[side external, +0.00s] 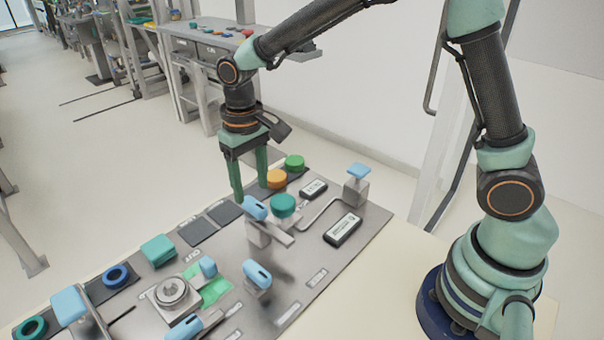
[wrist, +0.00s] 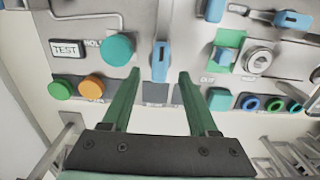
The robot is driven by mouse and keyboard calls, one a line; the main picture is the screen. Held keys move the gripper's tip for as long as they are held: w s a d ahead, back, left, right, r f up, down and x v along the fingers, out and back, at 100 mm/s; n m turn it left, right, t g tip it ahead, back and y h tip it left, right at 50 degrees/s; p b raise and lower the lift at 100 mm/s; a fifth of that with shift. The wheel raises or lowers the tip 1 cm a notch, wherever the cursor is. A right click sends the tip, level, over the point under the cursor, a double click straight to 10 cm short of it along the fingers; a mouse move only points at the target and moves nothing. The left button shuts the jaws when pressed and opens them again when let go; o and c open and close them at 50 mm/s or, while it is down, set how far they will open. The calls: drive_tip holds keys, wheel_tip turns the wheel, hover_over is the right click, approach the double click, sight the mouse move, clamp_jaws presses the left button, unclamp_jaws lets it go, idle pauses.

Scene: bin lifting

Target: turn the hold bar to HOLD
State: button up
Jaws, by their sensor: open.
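A blue-handled bar (side external: 255,208) on a grey metal lever stands on the panel; I take it as the hold bar. In the wrist view the bar (wrist: 160,62) points toward me, its end between my fingertips in the picture. My gripper (side external: 250,192) is open and empty, pointing down behind the bar. In the wrist view its green fingers (wrist: 158,75) are spread; contact with the bar cannot be told.
An orange button (side external: 277,178) and a green button (side external: 294,162) lie right of my fingers. A blue-topped post (side external: 358,170) and a bent rod (side external: 322,213) stand farther right. Another blue handle (side external: 257,275) and a round metal dial (side external: 172,291) are nearer the camera.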

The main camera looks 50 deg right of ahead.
sight(253, 201)
drive_tip(key=shift+f, duration=1.95)
clamp_jaws()
drive_tip(key=shift+d, duration=0.1)
